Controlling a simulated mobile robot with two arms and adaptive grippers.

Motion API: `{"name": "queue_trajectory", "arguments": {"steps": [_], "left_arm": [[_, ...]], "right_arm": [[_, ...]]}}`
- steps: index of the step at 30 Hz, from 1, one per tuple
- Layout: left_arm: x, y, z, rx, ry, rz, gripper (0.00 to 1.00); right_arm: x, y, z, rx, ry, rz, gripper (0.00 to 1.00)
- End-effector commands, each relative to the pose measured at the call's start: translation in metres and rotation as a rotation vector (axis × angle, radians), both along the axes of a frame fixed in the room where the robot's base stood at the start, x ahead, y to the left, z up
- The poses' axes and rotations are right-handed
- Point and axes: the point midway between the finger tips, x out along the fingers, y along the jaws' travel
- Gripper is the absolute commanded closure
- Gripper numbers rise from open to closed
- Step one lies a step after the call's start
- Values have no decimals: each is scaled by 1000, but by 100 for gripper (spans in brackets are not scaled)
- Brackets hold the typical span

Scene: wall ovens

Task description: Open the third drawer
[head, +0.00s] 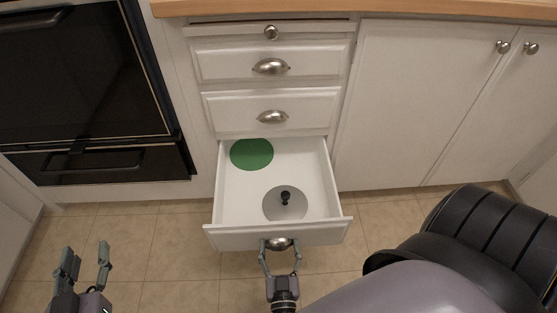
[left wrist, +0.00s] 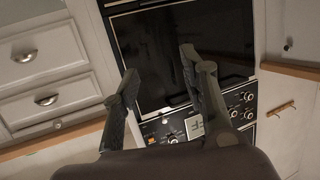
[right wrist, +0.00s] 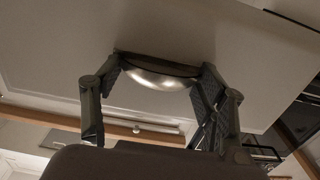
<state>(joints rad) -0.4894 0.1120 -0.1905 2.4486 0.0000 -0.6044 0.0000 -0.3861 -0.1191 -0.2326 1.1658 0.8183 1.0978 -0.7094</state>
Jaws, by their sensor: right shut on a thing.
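The third drawer (head: 275,236) is pulled well out from the white cabinet, below two shut drawers with cup handles. Inside it lie a green disc (head: 252,154) and a grey round lid (head: 284,204) with a black knob. My right gripper (head: 281,262) is at the drawer's front, shut on its metal cup handle (head: 279,244). In the right wrist view the fingers (right wrist: 158,85) are at both ends of the handle (right wrist: 160,78). My left gripper (head: 86,264) is open and empty, above the floor at the lower left; its fingers (left wrist: 158,85) are apart in the left wrist view.
A black oven (head: 80,80) stands left of the drawers. White cabinet doors (head: 430,100) with round knobs are shut on the right. The wooden countertop (head: 360,7) runs along the top. Tiled floor (head: 180,240) is free left of the open drawer.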

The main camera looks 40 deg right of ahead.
Motion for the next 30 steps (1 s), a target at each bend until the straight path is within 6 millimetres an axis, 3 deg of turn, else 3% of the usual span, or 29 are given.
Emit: {"name": "queue_trajectory", "arguments": {"steps": [6,18,19,27,30], "left_arm": [[-4,3,-10,14,55,3,60],[-4,3,-12,16,64,4,60],[-4,3,-12,15,64,4,60],[-4,3,-12,16,63,4,60],[-4,3,-11,15,63,4,60]], "right_arm": [[-12,8,0,1,0,1,84],[-14,9,0,2,-1,1,84],[-14,10,0,2,-1,1,32],[-14,9,0,1,-1,0,15],[-14,9,0,-1,-1,0,13]]}}
